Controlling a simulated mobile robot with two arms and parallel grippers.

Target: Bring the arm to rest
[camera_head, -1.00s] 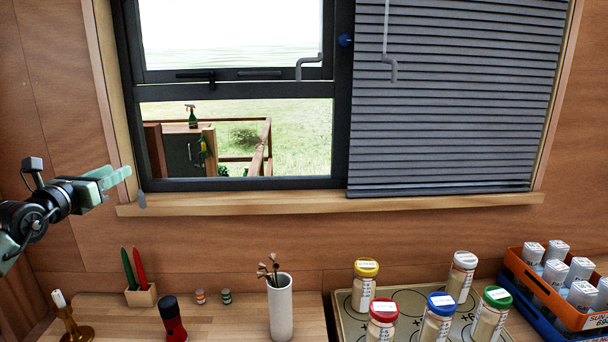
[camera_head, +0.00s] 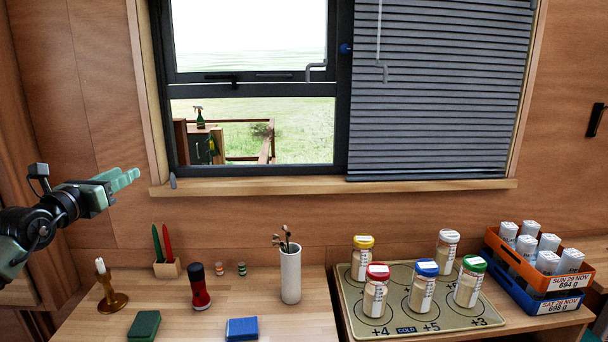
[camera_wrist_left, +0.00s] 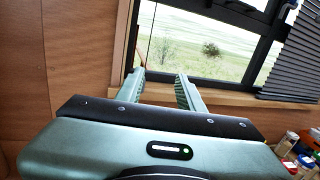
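My left gripper (camera_head: 128,176) is in the air at the left of the head view, in front of the wooden wall and left of the window. It is above the left end of the counter and touches nothing there. In the left wrist view the two fingers of my left gripper (camera_wrist_left: 161,80) stand apart with nothing between them. The window and its sill show beyond them. My right gripper is not in view.
The counter (camera_head: 100,325) holds a candle holder (camera_head: 112,298), a red and black grinder (camera_head: 199,288) and a white vase (camera_head: 290,275). A mat (camera_head: 408,318) with several jars and stacked crates (camera_head: 545,295) stand on the right. The wall space above the counter is clear.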

